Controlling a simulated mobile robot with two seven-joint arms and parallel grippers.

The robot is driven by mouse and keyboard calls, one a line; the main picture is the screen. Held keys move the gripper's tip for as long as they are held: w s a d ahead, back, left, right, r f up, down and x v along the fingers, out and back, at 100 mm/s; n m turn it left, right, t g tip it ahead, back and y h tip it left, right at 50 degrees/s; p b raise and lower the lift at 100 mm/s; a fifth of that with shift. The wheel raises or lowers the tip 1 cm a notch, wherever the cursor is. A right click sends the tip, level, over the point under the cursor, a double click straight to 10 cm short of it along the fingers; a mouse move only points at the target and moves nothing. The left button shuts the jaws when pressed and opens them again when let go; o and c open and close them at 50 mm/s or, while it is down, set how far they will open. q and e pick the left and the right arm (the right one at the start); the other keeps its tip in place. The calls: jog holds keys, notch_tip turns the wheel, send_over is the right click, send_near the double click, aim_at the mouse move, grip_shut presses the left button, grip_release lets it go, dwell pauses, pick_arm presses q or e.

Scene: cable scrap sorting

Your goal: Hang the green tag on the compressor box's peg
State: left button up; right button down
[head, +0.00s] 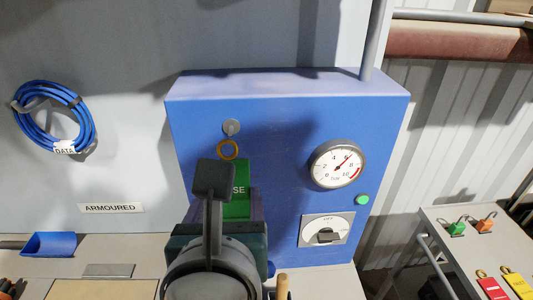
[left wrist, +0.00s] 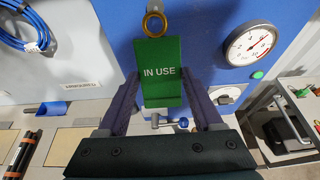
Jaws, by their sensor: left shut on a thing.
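The green tag (head: 238,190) reads "IN USE" in the left wrist view (left wrist: 160,72) and has a brass ring (head: 228,149) at its top. My left gripper (head: 224,208) is shut on the tag and holds it upright in front of the blue compressor box (head: 285,130). The box's grey round peg (head: 231,127) shows just above the ring in the head view. In the left wrist view the ring (left wrist: 154,25) is near the top edge, close below the peg (left wrist: 155,5). I cannot tell whether they touch. My gripper hides the tag's lower left in the head view.
The box carries a pressure gauge (head: 337,165), a green button (head: 362,200) and a rotary switch (head: 326,231). A blue cable coil (head: 53,117) hangs at left. A grey bench (head: 440,225) at right holds padlocks, a red tag (head: 492,289) and a yellow tag (head: 518,286).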

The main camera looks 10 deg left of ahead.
pick_arm(q)
jog(key=r+b+x, duration=0.1)
jog(key=b+x, duration=0.2)
jog(key=x, duration=0.3)
jog(key=shift+w, duration=0.35)
jog(key=shift+a+f, duration=0.1)
dwell(0.7)
jog(key=o, duration=1.4)
jog(key=shift+c, duration=0.2)
